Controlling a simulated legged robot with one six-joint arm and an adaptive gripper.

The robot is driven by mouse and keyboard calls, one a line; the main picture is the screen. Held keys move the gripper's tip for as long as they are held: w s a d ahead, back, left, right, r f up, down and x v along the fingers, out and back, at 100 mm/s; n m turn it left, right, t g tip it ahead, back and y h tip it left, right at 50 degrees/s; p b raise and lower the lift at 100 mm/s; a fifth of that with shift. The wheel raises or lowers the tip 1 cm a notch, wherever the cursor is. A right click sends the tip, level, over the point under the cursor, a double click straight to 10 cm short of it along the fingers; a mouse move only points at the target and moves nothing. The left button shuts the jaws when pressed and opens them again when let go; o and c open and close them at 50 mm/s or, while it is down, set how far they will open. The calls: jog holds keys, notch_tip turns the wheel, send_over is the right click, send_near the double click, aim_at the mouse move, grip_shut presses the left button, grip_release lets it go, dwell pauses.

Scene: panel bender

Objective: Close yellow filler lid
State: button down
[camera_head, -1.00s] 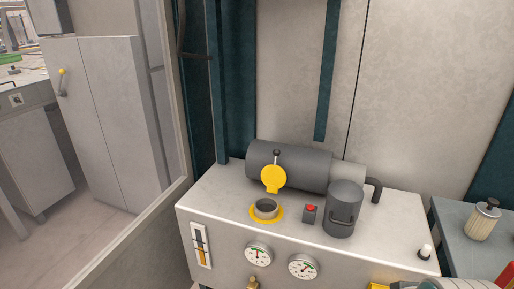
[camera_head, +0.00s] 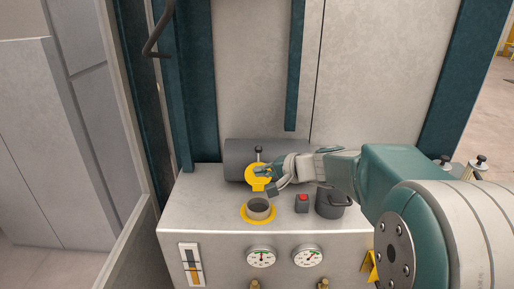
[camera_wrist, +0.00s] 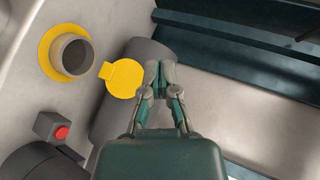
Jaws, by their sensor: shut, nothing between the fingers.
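The yellow filler lid (camera_head: 257,174) stands open behind the filler neck (camera_head: 259,208), in front of the dark grey cylinder. The neck is a short grey tube with a yellow ring at its base. In the wrist view the lid (camera_wrist: 122,78) is a yellow disc with a small tab pointing to the open neck (camera_wrist: 73,55). My gripper (camera_head: 266,172) is shut and empty at the lid's right side in the head view, partly covering it. In the wrist view my gripper (camera_wrist: 158,80) is just right of the lid; I cannot tell whether it touches.
The dark grey motor cylinder (camera_head: 236,155) lies behind the lid. A red button on a grey box (camera_head: 302,204) and a dark canister (camera_head: 330,201) stand to the right of the neck. A teal post (camera_head: 174,110) rises at the back left. The tank top (camera_head: 207,196) left of the neck is clear.

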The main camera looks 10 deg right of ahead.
jog(key=w+d+f+m+t, duration=0.4)
jog(key=w+d+m+t, duration=0.1)
jog(key=w+d, duration=0.6)
jog(key=shift+m+h, duration=0.3)
jog(key=shift+h, duration=0.3)
jog(key=x, duration=0.4)
jog(key=a+x, duration=0.1)
jog(key=x, duration=0.1)
jog(key=shift+s+a+r, duration=0.1)
jog(key=shift+s+r, duration=0.05)
jog(key=shift+s, duration=0.2)
jog(key=x, duration=0.4)
jog(key=shift+w+d, duration=0.25)
jog(key=shift+d, duration=0.15)
jog(key=shift+w+a, duration=0.25)
jog(key=shift+a, duration=0.2)
jog(key=shift+d, duration=0.1)
